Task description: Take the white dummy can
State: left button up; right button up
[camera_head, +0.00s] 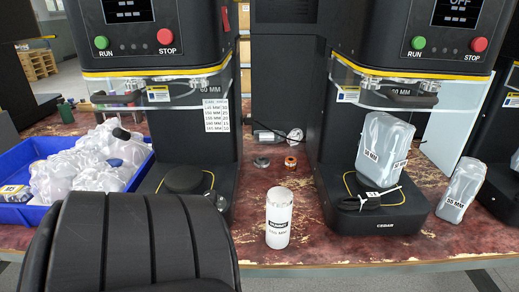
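The white dummy can (279,220) stands upright on the reddish-brown table, near its front edge, between two black seamer machines. It is a white cylinder with a black label and small print ending in "MM". Nothing touches it, and its front is fully visible. Neither gripper shows in the head view. A large black ribbed shape that looks like part of my own arm covers the lower left, left of the can, and no fingers show on it.
The left seamer (160,60) and right seamer (410,50) flank the can; the right holds a wrapped container (384,145). Another container (461,190) stands at right. A blue bin (22,213) of wrapped items is left. Small metal parts (291,162) lie behind the can.

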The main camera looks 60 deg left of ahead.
aim_at(280, 199)
jog(key=u, duration=1.65)
jog(key=i+l+u, duration=0.15)
jog(key=i+u, duration=0.3)
